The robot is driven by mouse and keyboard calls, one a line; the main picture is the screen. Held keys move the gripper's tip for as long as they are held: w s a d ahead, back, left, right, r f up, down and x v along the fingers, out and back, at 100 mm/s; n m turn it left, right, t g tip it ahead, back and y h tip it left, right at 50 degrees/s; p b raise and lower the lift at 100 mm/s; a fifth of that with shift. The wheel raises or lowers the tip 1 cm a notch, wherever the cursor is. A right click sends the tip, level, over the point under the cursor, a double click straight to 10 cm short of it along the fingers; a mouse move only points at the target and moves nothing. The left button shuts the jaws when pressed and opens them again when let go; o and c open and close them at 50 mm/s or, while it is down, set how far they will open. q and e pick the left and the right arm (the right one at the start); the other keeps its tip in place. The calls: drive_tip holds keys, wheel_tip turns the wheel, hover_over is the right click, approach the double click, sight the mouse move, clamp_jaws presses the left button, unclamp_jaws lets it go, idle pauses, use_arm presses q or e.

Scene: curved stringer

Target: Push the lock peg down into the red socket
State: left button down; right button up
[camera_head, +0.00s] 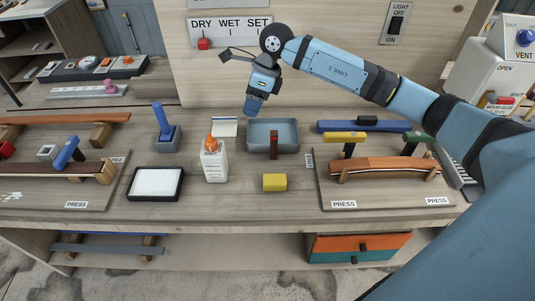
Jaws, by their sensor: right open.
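My right gripper (255,103) comes in from the upper right and points down, empty, above the back-left edge of the grey-blue tray (289,134). It looks clear of everything on the bench. A brown upright peg (274,146) stands at the tray's front edge; I cannot tell if it is the lock peg. A small red block (5,150) is cut off at the far left edge; I cannot tell if it is the red socket. My left gripper is not in view.
A glue bottle (214,163), a black-framed white pad (156,183) and a yellow block (274,182) stand on the bench. A blue-handled brush (161,121) stands in a holder. The right press board (387,194) carries a curved wooden strip (385,166) and clamps.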

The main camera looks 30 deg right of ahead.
sight(274, 132)
drive_tip(key=s+d+f+n+h, duration=0.1)
drive_tip(key=d+f+h, duration=0.1)
drive_tip(key=d+h, duration=0.3)
drive_tip(key=shift+g+y, duration=0.3)
drive_tip(key=shift+g, duration=0.1)
drive_tip(key=f, duration=0.4)
drive_tip(key=f+p, duration=0.1)
drive_tip(key=f, duration=0.3)
drive_tip(key=d+f, duration=0.1)
drive_tip(key=f, duration=0.3)
drive_tip(key=shift+s+f, duration=0.1)
drive_tip(key=shift+f, duration=0.3)
clamp_jaws()
drive_tip(key=shift+r, duration=0.1)
wheel_tip(274, 132, up, 20)
drive_tip(key=b, duration=0.1)
